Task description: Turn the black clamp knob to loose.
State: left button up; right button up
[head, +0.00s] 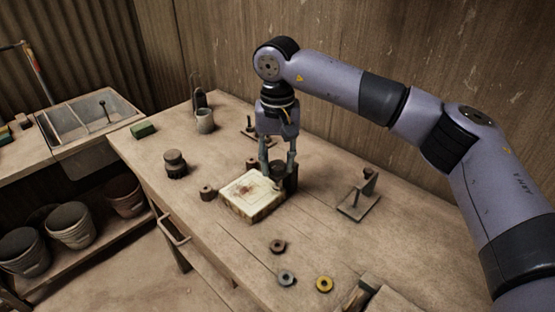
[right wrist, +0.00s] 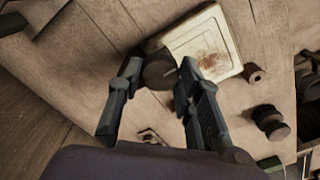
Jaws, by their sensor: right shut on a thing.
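A dark round knob (head: 288,180), which I take for the black clamp knob, stands at the back right edge of a cream tile block. My right gripper (head: 278,163) points down over it with its fingers at its sides. In the right wrist view the dark round top (right wrist: 158,70) shows between the two fingertips (right wrist: 158,72), and the gripper is shut on it. The tile block (head: 249,203) has brown stains on top and also shows in the right wrist view (right wrist: 218,45). No loose or tight marking is readable. My left gripper is not in view.
A metal stand (head: 355,206) is to the right. Loose rings lie in front, one brown (head: 271,246), one grey (head: 280,279), one yellow (head: 317,286). A brown spool (head: 207,193) and dark jar (head: 176,165) stand left. A grey mug (head: 205,121) is farther back.

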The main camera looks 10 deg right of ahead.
aim_at(277, 165)
jog(key=shift+w+r, duration=0.1)
jog(key=shift+r, duration=0.05)
dwell(0.3)
jog(key=o, duration=1.2)
jog(key=shift+c, duration=0.2)
notch_tip(277, 165, up, 12)
jog(key=shift+f, duration=0.2)
